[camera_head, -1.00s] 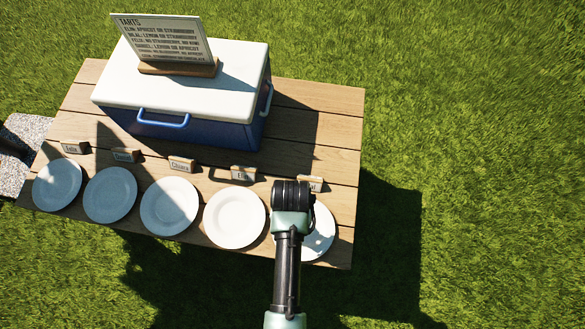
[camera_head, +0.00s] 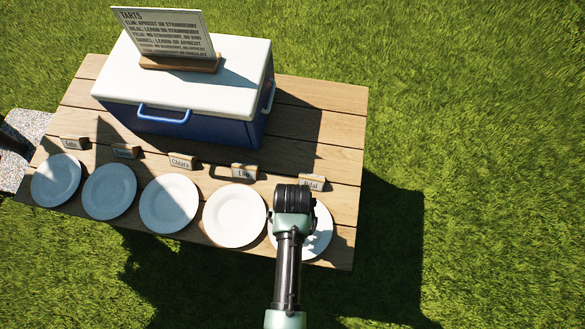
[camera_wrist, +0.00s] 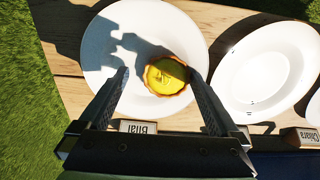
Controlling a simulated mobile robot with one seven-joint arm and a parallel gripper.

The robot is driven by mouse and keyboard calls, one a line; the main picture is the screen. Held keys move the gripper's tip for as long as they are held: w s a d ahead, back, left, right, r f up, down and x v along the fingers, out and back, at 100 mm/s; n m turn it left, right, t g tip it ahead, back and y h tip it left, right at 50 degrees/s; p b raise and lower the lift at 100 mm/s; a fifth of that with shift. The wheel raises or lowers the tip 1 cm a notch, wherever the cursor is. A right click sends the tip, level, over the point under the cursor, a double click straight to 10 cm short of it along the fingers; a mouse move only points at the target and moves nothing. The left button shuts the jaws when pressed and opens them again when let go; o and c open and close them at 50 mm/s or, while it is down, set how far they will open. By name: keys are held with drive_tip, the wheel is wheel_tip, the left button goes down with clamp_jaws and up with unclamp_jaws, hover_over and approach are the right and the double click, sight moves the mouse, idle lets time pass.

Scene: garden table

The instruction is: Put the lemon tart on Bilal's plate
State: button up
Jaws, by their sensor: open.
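The lemon tart (camera_wrist: 166,76), a yellow disc in a brown crust, appears to lie on Bilal's plate (camera_wrist: 98,50), right of its middle in the wrist view. The card reading Bilal (camera_wrist: 138,127) stands beside that plate. My gripper (camera_wrist: 159,73) is open, with one finger on each side of the tart; the right finger looks close to the crust and the left shows a clear gap. In the head view my arm covers part of Bilal's plate (camera_head: 322,236) and hides the tart and the fingers. Bilal's card (camera_head: 312,183) shows behind it.
Several other white plates with name cards line the table's front edge; the nearest is the plate (camera_head: 235,216) to the left. A blue cooler (camera_head: 190,125) with a white lid stands behind them, carrying a tart list sign (camera_head: 165,37). Bare table planks (camera_head: 335,140) lie right of the cooler.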

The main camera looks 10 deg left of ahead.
wheel_tip(320, 180, up, 11)
drive_tip(key=p, duration=0.4)
drive_tip(key=w+r+t, duration=0.6)
drive_tip(key=w+r, duration=0.8)
drive_tip(key=w, duration=0.1)
drive_tip(key=w+r+t, duration=0.4)
drive_tip(key=r, duration=0.8)
drive_tip(key=w+r+t, duration=0.5)
drive_tip(key=r, duration=0.7)
wheel_tip(320, 180, up, 16)
drive_tip(key=s+d+t, duration=0.1)
drive_tip(key=s+t, duration=0.1)
drive_tip(key=t, duration=0.3)
drive_tip(key=s+d+r+t, duration=0.1)
drive_tip(key=s+r+t, duration=0.2)
drive_tip(key=s+r, duration=0.3)
drive_tip(key=s+d+r+t, duration=0.1)
drive_tip(key=s+r+t, duration=0.3)
drive_tip(key=r, duration=0.9)
drive_tip(key=shift+s, duration=1.2)
